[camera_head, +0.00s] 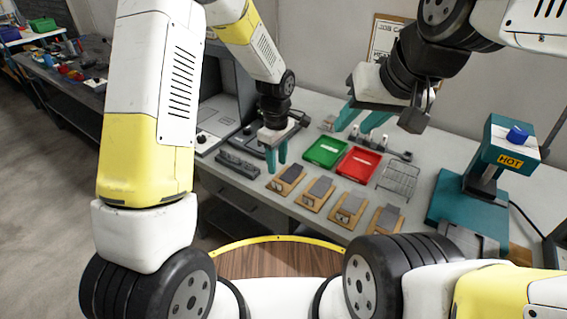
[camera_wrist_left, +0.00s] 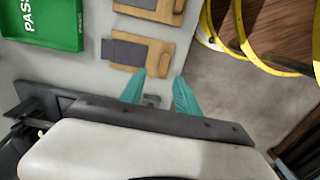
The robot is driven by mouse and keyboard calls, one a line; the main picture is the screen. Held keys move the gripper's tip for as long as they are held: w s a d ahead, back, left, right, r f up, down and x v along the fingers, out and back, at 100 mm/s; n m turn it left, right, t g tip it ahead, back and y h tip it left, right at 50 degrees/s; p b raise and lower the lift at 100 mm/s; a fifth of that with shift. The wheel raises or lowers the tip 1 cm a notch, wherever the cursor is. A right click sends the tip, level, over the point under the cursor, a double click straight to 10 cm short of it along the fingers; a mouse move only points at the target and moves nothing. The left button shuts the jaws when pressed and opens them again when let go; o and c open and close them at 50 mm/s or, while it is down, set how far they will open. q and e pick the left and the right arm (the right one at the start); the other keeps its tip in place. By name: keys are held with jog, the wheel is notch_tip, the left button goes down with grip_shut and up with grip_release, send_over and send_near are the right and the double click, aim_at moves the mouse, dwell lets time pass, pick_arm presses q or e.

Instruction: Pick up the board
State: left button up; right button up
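Several wooden boards with grey pads lie in a row along the bench's front. The leftmost board (camera_head: 287,180) is partly below my left gripper (camera_head: 277,160), whose teal fingers point down. In the left wrist view, a board (camera_wrist_left: 165,52) lies just beyond the fingertips of the left gripper (camera_wrist_left: 157,88). Those fingers are apart, with no board between them. The other boards (camera_head: 318,191), (camera_head: 348,208) and (camera_head: 384,221) lie to the right. My right gripper (camera_head: 362,123) is open and empty, raised above the back of the bench.
A green tray (camera_head: 326,151) and a red tray (camera_head: 358,163) sit behind the boards. A wire rack (camera_head: 398,180) is right of them. A teal press marked HOT (camera_head: 500,150) stands at the right. A dark bar-shaped device (camera_head: 237,165) lies left of the boards.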

aim_at(277, 180)
pick_arm(q)
jog(key=f, duration=0.7)
jog(key=shift+s+a+f, duration=0.1)
jog(key=shift+s+f, duration=0.2)
jog(key=shift+f, duration=0.05)
grip_shut()
